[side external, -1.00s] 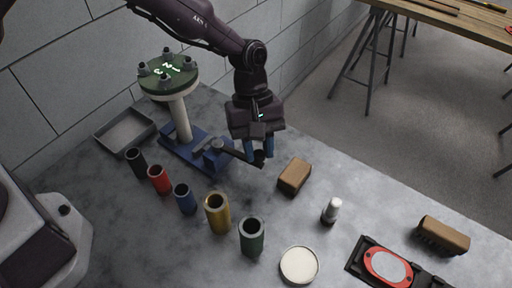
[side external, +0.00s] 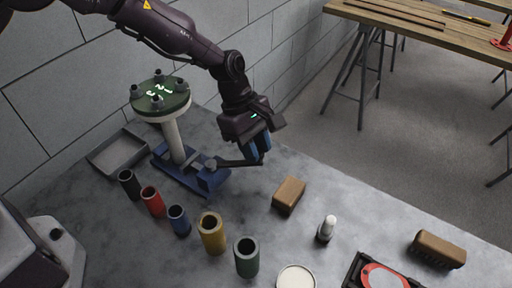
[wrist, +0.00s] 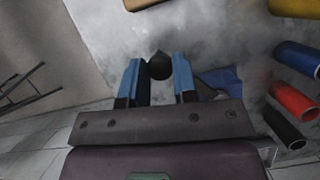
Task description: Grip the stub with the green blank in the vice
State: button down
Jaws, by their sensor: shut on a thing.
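The stub (side external: 174,140) is a pale upright pipe topped by the green blank (side external: 161,98), a disc with several bolts and white markings. Its foot stands in the blue vice (side external: 207,178) at the left of the bench. A dark handle (side external: 236,163) sticks out rightward from the vice's near end. My gripper (side external: 257,158) is at the handle's outer end, its blue fingers pointing down. In the wrist view, my gripper (wrist: 159,72) is shut on the handle's black knob (wrist: 159,66). The vice jaws' contact with the stub is too small to make out.
Black, red (side external: 152,201), blue, brass (side external: 211,233) and green (side external: 246,257) sleeves stand in front of the vice. A grey tray (side external: 118,153) lies behind left. A brown block (side external: 289,194) and a small white-topped bottle (side external: 326,229) stand to the right.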

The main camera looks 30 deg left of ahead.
dwell(0.3)
jog(key=c, duration=0.9)
grip_release()
jog(key=shift+s, duration=0.1)
jog(key=shift+d, duration=0.1)
jog(key=v, duration=1.3)
jog(key=shift+r, duration=0.1)
